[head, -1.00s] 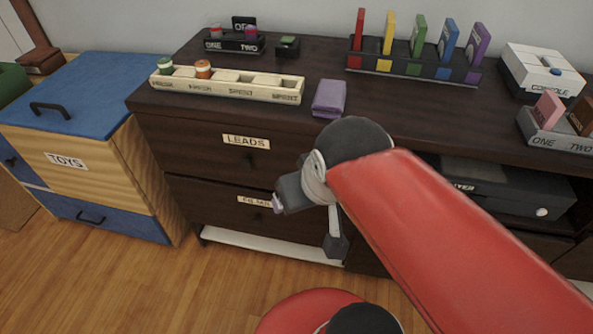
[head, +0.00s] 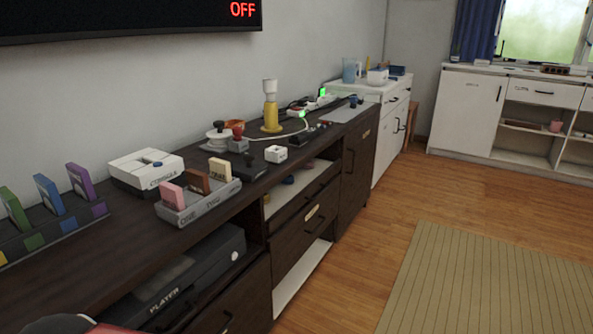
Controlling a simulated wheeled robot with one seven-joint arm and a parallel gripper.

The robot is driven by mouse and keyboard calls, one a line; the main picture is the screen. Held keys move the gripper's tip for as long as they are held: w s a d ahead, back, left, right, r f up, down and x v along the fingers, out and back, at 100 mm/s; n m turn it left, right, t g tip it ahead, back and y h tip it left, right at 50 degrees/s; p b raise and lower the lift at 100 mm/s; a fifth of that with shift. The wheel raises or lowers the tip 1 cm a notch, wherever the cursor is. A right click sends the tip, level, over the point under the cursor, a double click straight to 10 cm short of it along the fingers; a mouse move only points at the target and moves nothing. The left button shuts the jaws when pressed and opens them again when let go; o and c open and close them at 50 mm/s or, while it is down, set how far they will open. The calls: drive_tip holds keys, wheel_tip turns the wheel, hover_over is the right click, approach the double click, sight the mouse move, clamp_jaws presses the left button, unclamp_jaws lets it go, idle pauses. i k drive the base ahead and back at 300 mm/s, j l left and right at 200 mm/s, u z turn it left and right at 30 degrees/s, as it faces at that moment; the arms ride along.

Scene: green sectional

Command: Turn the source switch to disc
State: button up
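I cannot make out a switch marked for source or disc in the head view. A white box (head: 133,170) with a small blue part on top and a label that seems to read CONSOLE stands on the dark cabinet against the wall. A black player (head: 185,276) marked PLAYER sits in the open shelf below. The wall screen (head: 130,15) reads OFF in red. Farther along are a grey box with a red knob (head: 237,133) and a low black device (head: 247,167). My gripper is out of view; only a bit of my red arm shows at the bottom left.
A grey tray (head: 205,208) of pink, brown and cream blocks stands at the cabinet's front edge. A rack of coloured cases (head: 62,233) is at left. A yellow-based lamp-like object (head: 270,108) and cables stand farther back. Wood floor (head: 375,225) and a rug (head: 490,285) are clear at right.

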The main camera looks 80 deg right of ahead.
sight(247, 157)
drive_tip(key=z, duration=2.2)
drive_tip(key=i+l+u, duration=0.25)
drive_tip(key=i+l, duration=0.05)
drive_tip(key=l, duration=0.1)
